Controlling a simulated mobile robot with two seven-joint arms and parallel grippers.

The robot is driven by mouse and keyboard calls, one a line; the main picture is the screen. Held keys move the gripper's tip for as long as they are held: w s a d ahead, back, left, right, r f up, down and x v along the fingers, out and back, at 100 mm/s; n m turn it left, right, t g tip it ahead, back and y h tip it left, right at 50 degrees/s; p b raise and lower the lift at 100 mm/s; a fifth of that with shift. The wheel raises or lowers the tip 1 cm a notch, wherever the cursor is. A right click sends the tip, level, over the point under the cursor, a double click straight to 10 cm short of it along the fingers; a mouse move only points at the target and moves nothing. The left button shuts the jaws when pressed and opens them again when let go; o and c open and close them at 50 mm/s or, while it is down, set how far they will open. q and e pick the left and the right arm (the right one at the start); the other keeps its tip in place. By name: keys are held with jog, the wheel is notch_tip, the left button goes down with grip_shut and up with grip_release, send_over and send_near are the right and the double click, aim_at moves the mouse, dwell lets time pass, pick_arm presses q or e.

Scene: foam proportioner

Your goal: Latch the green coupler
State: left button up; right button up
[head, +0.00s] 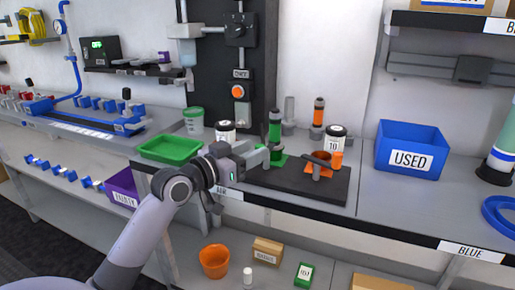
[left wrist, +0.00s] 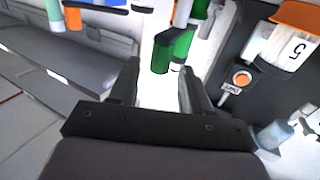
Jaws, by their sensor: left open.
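The green coupler (head: 277,158) stands on a dark base plate (head: 300,186) on the bench, below a green upright cylinder (head: 275,126). My left gripper (head: 263,156) is just left of the green coupler, with its fingers pointing at it. In the left wrist view the fingers (left wrist: 157,80) are open with a gap between them. Green parts (left wrist: 174,50) show beyond the fingertips. I cannot tell whether a finger touches the coupler. The coupler's latch is too small to make out. My right gripper is not in view.
An orange coupler (head: 319,161) and a white canister marked 10 (head: 335,143) are right of the green one. A green tray (head: 170,149) lies to the left and a blue USED bin (head: 410,149) to the right. The bench between plate and bin is clear.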

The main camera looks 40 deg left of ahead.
pick_arm(q)
jog(key=shift+s+a, duration=0.2)
jog(key=shift+s, duration=0.8)
jog(key=shift+s+a, duration=0.15)
jog(key=shift+s, duration=0.85)
jog(key=s+d+f+g, duration=0.3)
jog(key=s+d+f, duration=0.1)
jog(key=f, duration=0.4)
jog(key=s+d+f+g, duration=0.3)
jog(key=d+f+g, duration=0.1)
jog(key=f, duration=0.5)
jog(key=s+d+f+g+y, duration=0.1)
jog(key=s+d+f+g, duration=0.15)
jog(key=s, duration=0.35)
jog(key=s+d+f+g+y, duration=0.1)
jog(key=s+f+g, duration=0.1)
jog(key=s+f, duration=0.3)
jog(key=s+d+f+g+y, duration=0.1)
jog(key=s+d+f+g, duration=0.15)
jog(key=s, duration=0.45)
jog(key=w+d+f+t+h, duration=0.2)
jog(key=w+d+f+t, duration=0.2)
jog(key=w+f+t, duration=0.25)
notch_tip(320, 180, up, 10)
jog(key=a+p, duration=0.1)
jog(key=p, duration=1.1)
jog(key=shift+a+f, duration=0.2)
jog(key=shift+a, duration=0.05)
